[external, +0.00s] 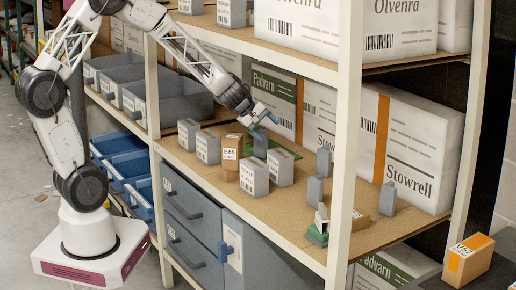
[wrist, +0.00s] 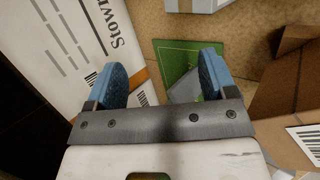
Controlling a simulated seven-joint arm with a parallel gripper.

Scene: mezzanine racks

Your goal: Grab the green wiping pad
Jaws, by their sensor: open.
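A small block with a green base and a pale upright grip (external: 318,230) stands near the front edge of the middle shelf in the external view. It looks like the green wiping pad. A flat green sheet (external: 287,153) lies farther left on the same shelf; it also shows in the wrist view (wrist: 180,54), beyond the space between my fingers. My gripper (external: 267,119) is open and empty, with blue fingertips (wrist: 161,72), above the shelf near the flat sheet. It is well left of the block with the grip. That block is not recognisable in the wrist view.
Grey-white boxes (external: 254,176) and a brown carton (external: 231,153) stand close to my gripper. Small grey pieces (external: 315,189) stand to the right. Large Stowrell boxes (external: 415,150) fill the back. A rack post (external: 345,140) rises at the front. Some shelf surface (external: 285,207) is bare.

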